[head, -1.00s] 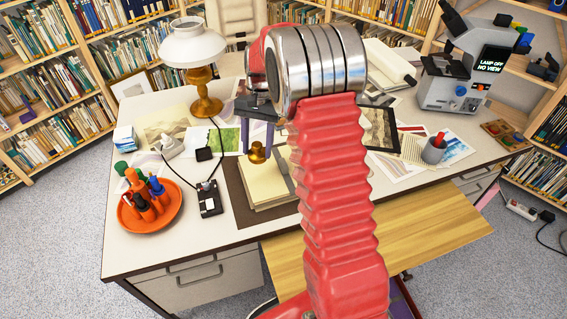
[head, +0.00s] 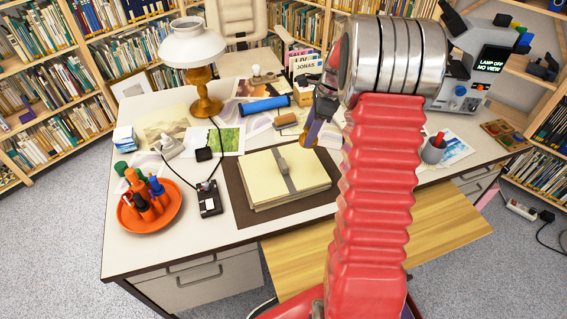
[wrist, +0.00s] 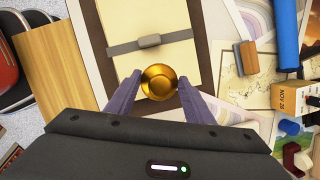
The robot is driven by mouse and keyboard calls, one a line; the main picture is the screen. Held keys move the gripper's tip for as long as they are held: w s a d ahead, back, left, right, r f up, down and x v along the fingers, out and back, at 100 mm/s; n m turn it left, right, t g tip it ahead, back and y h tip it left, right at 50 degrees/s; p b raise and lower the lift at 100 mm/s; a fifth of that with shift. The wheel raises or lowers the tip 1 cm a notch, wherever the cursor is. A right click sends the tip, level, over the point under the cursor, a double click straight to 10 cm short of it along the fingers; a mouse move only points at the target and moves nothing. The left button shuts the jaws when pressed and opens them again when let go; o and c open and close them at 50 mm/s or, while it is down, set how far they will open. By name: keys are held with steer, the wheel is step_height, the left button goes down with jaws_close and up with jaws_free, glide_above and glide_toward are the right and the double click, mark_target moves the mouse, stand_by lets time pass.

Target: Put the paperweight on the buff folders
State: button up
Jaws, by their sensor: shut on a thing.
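The brass paperweight (wrist: 160,82) is round and shows between the two purple fingers of my gripper (wrist: 158,88) in the wrist view. My gripper is shut on it. In the wrist view the folders (wrist: 170,20) are beyond the paperweight.
A blue roll (head: 264,105) and a wood-backed block (head: 286,120) lie behind the folders. A lamp (head: 203,75), a black box with a cable (head: 209,200) and an orange tray of bottles (head: 150,210) stand left.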

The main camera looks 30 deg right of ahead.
glide_toward(302, 163)
steer(key=shift+w+a+f, duration=0.25)
steer(key=shift+a+f, duration=0.05)
steer(key=shift+a, duration=0.1)
stand_by(0.4)
steer(key=shift+f, duration=1.9)
steer(key=o, duration=1.4)
